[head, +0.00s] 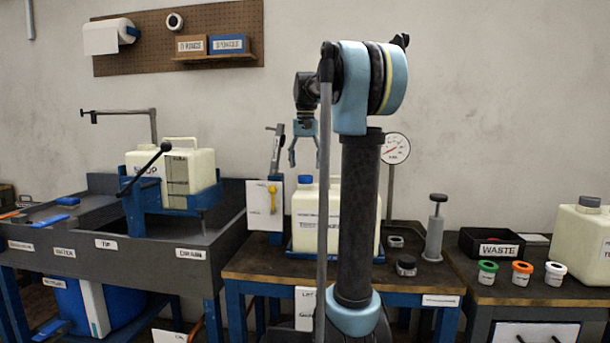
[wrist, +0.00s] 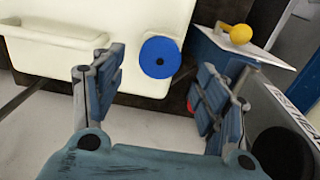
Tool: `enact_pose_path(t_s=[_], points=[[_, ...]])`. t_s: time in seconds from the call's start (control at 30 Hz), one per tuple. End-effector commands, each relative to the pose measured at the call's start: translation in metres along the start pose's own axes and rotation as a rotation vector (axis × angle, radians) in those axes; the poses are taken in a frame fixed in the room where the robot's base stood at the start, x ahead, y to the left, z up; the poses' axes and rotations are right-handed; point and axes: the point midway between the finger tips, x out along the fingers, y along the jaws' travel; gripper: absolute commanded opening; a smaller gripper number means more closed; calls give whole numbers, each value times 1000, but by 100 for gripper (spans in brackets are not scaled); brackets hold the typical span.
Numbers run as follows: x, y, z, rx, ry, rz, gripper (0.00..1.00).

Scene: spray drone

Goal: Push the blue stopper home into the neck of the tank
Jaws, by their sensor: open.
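The cream tank (head: 305,222) stands on the middle bench, partly hidden behind my arm. The blue stopper (head: 305,180) shows at its top, below my gripper. My gripper (head: 304,160) is open and empty above the stopper, fingers pointing down. In the wrist view, the fingers of my gripper (wrist: 158,85) are spread wide, with the stopper beyond and between them, apart from both.
A white plate with a yellow handle (head: 272,198) stands just left of the tank. A gauge (head: 395,148) and a grey hand pump (head: 434,228) are to the right. Another cream tank (head: 175,178) sits in a blue frame at left. A waste bin (head: 495,243) stands farther right.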

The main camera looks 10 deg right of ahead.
Motion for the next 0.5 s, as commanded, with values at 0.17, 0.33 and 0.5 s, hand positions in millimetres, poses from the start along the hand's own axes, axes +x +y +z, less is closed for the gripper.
enact_pose_path(t_s=[0.17,0.33,0.5], points=[[-34,0,-1,0,0,0,67],[-58,0,-1,0,-1,0,67],[-70,0,-1,0,-1,0,67]])
